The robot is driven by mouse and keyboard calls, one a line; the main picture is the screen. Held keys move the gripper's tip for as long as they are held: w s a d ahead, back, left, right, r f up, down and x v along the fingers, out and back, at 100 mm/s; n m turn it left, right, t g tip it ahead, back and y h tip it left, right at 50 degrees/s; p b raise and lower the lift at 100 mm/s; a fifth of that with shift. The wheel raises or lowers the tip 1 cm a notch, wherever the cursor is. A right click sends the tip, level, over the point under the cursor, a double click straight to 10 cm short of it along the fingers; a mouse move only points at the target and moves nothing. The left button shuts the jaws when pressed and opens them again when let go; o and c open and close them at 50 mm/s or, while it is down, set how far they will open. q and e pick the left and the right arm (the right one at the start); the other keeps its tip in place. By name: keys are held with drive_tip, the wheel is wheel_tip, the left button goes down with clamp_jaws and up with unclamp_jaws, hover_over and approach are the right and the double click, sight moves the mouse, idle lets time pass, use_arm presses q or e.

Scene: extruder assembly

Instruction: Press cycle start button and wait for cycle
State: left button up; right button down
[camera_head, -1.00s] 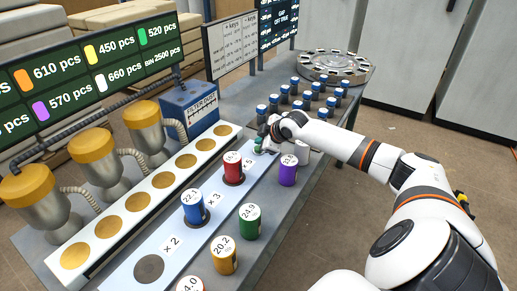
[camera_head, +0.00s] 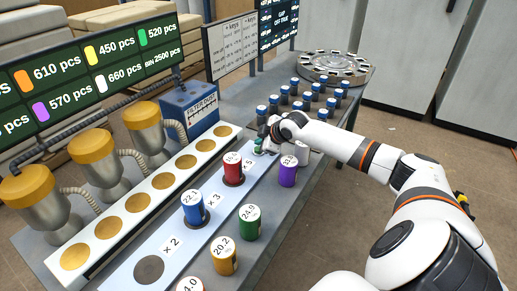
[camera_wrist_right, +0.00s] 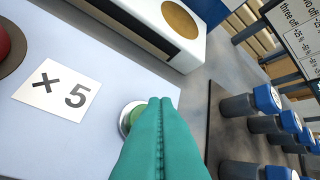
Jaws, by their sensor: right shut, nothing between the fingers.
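The green cycle start button (camera_wrist_right: 133,116) sits in a silver ring at the end of the pale plate, beside the "× 5" label (camera_wrist_right: 57,91). My right gripper (camera_wrist_right: 160,104) is shut and empty, with its teal fingertips over the button and covering part of it. I cannot tell whether the fingertips touch or press it. In the head view my right gripper (camera_head: 262,144) is at the far end of the pale plate (camera_head: 122,275), and the button is mostly hidden there. My left gripper is not in view.
A red canister (camera_head: 233,169) and a blue one (camera_head: 193,207) stand on the plate. A purple canister (camera_head: 288,171) stands near my right wrist. Several blue-capped cylinders (camera_head: 297,88) stand beyond the gripper, before a round carousel (camera_head: 335,66).

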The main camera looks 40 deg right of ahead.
drive_tip(key=shift+f, duration=0.15)
idle(0.7)
drive_tip(key=shift+f, duration=0.25)
drive_tip(key=shift+f, duration=0.55)
idle(0.5)
drive_tip(key=shift+r, duration=0.1)
drive_tip(key=shift+r+p, duration=0.85)
drive_tip(key=shift+p, duration=0.25)
wheel_tip(320, 180, up, 5)
drive_tip(key=p, duration=0.5)
idle(0.5)
